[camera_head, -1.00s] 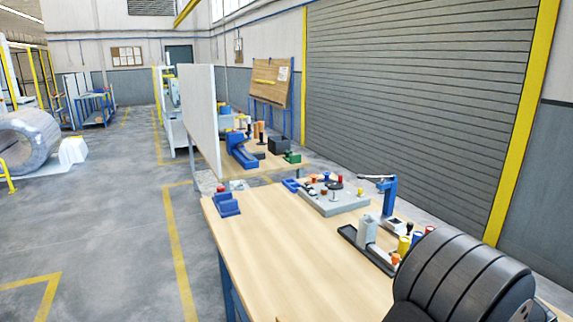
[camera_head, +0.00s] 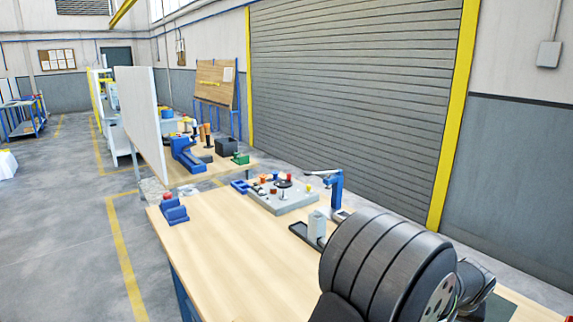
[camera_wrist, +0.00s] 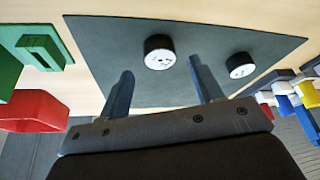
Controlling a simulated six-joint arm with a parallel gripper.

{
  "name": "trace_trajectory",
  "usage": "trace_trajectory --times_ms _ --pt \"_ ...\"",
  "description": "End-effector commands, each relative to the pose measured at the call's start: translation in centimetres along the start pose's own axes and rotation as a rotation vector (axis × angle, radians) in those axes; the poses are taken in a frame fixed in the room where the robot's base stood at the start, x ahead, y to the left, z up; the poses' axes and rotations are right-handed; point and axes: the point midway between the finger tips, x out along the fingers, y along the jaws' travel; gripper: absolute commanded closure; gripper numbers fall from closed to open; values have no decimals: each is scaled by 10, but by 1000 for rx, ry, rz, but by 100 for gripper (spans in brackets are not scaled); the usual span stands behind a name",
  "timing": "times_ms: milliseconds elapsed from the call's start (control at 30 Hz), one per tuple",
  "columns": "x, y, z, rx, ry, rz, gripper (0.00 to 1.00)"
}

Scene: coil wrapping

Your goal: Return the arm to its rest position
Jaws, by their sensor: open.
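My gripper (camera_wrist: 160,72) shows in the wrist view with its two dark fingers spread apart and nothing between them. It points over a dark mat (camera_wrist: 110,42) on the light wooden table. Two short black cylinders with white marked tops stand on the mat, one left (camera_wrist: 159,52) and one right (camera_wrist: 241,65), beyond the fingers. In the head view a large dark segment of my arm (camera_head: 385,258) fills the lower right, over the workbench (camera_head: 225,240). My fingers cannot be made out there.
The wrist view shows a green slotted block (camera_wrist: 42,50) and a red bin (camera_wrist: 32,111) at left, and colored parts (camera_wrist: 304,95) at right. In the head view a grey fixture board (camera_head: 285,200) and a blue stand (camera_head: 336,187) are at the back.

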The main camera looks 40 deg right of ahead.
Motion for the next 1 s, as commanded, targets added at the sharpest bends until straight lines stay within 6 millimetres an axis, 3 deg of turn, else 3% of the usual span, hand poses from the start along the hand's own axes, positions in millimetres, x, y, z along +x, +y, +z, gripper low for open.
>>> trace_trajectory --times_ms 200,433,1000 --pt "43 -1 2 0 -2 -1 40" --pt "-4 1 -17 -1 4 1 40" --pt "-86 68 32 3 3 1 40"
